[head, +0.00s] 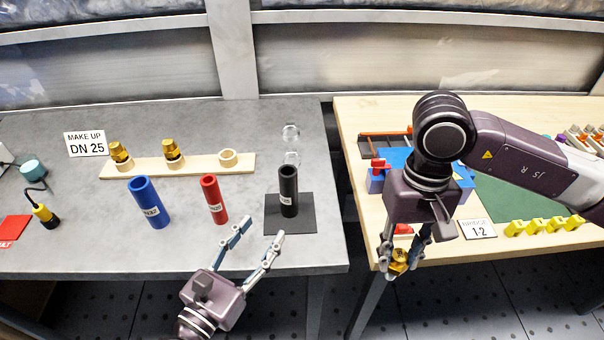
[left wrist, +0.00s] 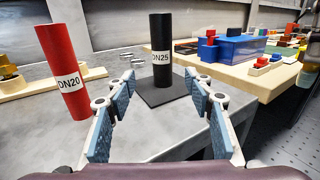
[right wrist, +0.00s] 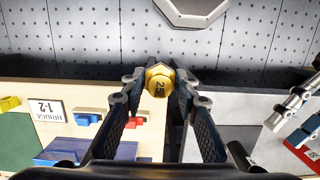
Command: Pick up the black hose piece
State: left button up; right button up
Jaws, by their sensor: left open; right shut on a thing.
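The black hose piece (head: 288,192) stands upright on a dark square mat (head: 302,220) on the grey table. Its label reads DN25 in the left wrist view (left wrist: 161,42). My left gripper (head: 258,240) is open and empty in front of the black hose piece, at the table's front edge. In the left wrist view the hose stands beyond and between the two fingers, apart from them. My right gripper (head: 403,252) is shut on a brass fitting (right wrist: 158,83) marked 25, held near the front edge of the wooden table.
A red hose (head: 214,199) labelled DN20 and a blue hose (head: 149,203) stand left of the black one. A wooden rack (head: 200,168) with brass fittings lies behind. A sign (head: 86,144) reads MAKE UP DN 25. A wooden table (head: 360,112) with a blue block stands right, across a gap.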

aim_at(285, 203)
pick_arm(q)
jog(key=p+x, duration=0.1)
jog(key=x, duration=0.5)
jog(key=shift+w+d+r, duration=0.1)
jog(key=shift+w+d, duration=0.05)
jog(key=shift+w, duration=0.1)
pick_arm(e)
jog(key=shift+r, duration=0.95)
pick_arm(q)
jog(key=shift+w+d+p, duration=0.15)
jog(key=shift+w+p, duration=0.15)
pick_arm(e)
jog(key=shift+w, duration=0.1)
pick_arm(q)
jog(key=x, duration=0.4)
jog(key=shift+d+p, duration=0.25)
jog(key=shift+p, duration=0.15)
pick_arm(e)
jog(key=shift+r, duration=0.4)
pick_arm(q)
jog(key=shift+w+d+f, duration=0.2)
jog(key=shift+w, duration=0.1)
jog(key=shift+c, duration=0.3)
jog(key=shift+c, duration=1.2)
grip_shut()
